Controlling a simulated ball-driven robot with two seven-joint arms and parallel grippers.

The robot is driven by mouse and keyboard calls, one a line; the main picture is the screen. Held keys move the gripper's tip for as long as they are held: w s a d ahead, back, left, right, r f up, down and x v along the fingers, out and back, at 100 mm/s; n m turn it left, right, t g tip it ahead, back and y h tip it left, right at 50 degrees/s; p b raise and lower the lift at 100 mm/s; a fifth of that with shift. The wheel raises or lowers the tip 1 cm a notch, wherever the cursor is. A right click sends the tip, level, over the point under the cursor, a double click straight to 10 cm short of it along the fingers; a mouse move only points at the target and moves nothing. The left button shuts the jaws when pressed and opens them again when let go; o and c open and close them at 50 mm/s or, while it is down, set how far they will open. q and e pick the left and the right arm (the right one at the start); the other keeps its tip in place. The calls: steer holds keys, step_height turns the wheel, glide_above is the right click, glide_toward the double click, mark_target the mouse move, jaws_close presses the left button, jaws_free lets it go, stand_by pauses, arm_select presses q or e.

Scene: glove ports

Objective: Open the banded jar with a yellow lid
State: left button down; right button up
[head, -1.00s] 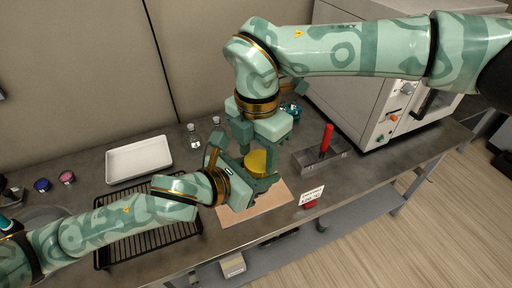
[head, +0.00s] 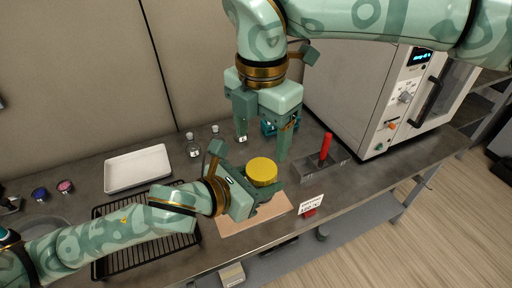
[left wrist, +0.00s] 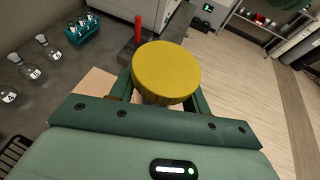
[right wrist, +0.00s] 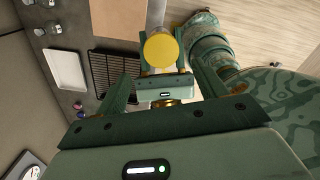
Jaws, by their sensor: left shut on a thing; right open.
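The jar's round yellow lid (head: 262,170) sits on top of the jar, above the tan board (head: 232,222). My left gripper (head: 264,203) is shut on the jar below the lid, coming from the left. In the left wrist view the lid (left wrist: 165,72) lies between the fingers and hides most of the jar body (left wrist: 153,99); I cannot make out its bands. My right gripper (head: 262,148) is open and empty, pointing down above and behind the lid. In the right wrist view the lid (right wrist: 161,48) shows beyond its open fingers, apart from them.
A red handle (head: 326,145) stands in a metal block (head: 312,168) right of the jar, beside a large white oven (head: 365,85). A white sign (head: 307,204) stands at the front edge. A black wire rack (head: 125,258) and white tray (head: 138,168) lie left. Small flasks (head: 192,150) stand behind.

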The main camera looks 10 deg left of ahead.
mark_target(261, 168)
steer(key=shift+d+r, duration=0.15)
steer(key=shift+r, duration=0.25)
step_height(261, 168, down, 8)
steer(key=shift+r, duration=0.15)
steer(key=c, duration=1)
steer(key=n, duration=0.6)
steer(key=shift+n, duration=0.4)
steer(key=o, duration=1.1)
steer(key=shift+r, duration=0.15)
